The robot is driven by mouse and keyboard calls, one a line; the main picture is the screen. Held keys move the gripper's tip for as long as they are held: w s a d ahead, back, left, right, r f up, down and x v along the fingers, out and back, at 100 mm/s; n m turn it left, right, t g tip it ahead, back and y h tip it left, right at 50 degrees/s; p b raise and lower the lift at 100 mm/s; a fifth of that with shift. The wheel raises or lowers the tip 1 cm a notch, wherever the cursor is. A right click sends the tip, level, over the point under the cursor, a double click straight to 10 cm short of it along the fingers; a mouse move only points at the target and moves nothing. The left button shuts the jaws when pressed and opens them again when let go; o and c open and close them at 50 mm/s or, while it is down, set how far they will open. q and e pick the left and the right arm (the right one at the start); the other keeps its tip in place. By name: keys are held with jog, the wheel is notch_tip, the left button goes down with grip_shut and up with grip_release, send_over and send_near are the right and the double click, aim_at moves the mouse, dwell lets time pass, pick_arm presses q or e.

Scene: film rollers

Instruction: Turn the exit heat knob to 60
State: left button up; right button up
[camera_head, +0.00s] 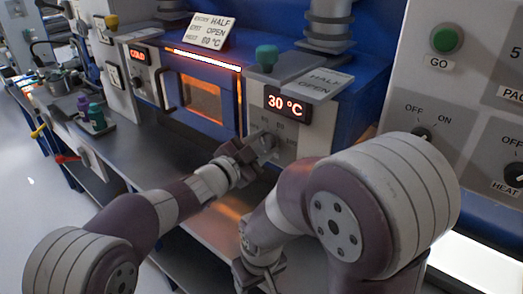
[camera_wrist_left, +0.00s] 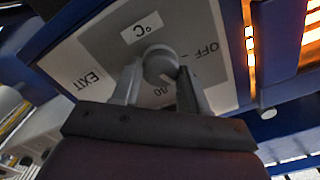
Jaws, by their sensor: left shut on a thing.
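The exit heat knob (camera_wrist_left: 160,62) is a round grey knob on a pale panel marked EXIT, OFF and °C. My left gripper (camera_wrist_left: 158,82) has one finger on each side of the knob and is shut on it. In the head view, my left gripper (camera_head: 256,150) reaches the panel under a red display (camera_head: 286,102) that reads 30 °C, and it hides most of the knob. My right gripper (camera_head: 258,272) hangs low at the bottom, partly cut off, and its fingers are not clear.
A sign (camera_head: 211,31) reads entry half, exit open, heat 60 °C. A green knob (camera_head: 267,56) stands on top beside a HALF/OPEN plate (camera_head: 312,84). A glowing oven window (camera_head: 201,98) is left of the panel. My right arm fills the lower right foreground.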

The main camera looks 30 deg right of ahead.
dwell(0.5)
pick_arm(q)
jog(key=o, duration=1.1)
jog(key=shift+c, duration=0.2)
